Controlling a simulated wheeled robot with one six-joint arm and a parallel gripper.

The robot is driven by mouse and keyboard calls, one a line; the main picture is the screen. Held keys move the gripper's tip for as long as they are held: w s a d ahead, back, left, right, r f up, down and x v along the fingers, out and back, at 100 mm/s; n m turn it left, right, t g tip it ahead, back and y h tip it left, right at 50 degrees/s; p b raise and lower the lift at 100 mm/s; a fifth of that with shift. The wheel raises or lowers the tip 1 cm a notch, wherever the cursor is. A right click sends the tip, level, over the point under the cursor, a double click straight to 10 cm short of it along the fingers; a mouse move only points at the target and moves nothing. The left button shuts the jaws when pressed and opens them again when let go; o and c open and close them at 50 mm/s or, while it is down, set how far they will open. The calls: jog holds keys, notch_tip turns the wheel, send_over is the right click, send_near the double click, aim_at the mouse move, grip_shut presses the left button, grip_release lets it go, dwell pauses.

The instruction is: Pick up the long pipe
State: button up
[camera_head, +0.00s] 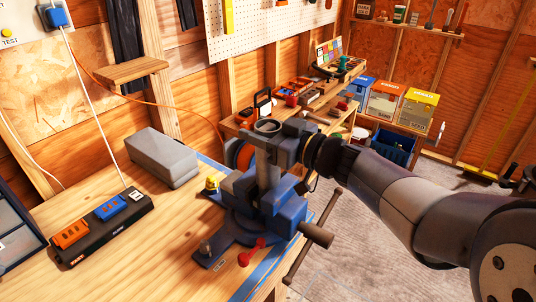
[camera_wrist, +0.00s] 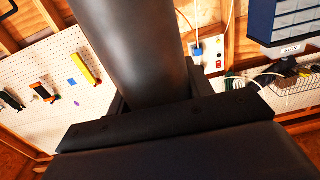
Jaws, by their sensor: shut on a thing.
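The long pipe (camera_head: 268,174) is a grey tube that stands upright at the blue vise (camera_head: 262,212) on the workbench. Its open round top shows just above my gripper (camera_head: 268,148). My gripper reaches in from the right and is shut on the pipe's upper part. In the wrist view the pipe (camera_wrist: 130,45) is a wide dark cylinder between the jaws. The pipe's lower end is hidden by the vise, so I cannot tell whether it is apart from the vise.
The vise's handle (camera_head: 315,235) sticks out past the front edge. Boxes (camera_head: 385,100) stand on a shelf behind. Open floor lies at right.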

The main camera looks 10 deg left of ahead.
jog(key=c, duration=0.9)
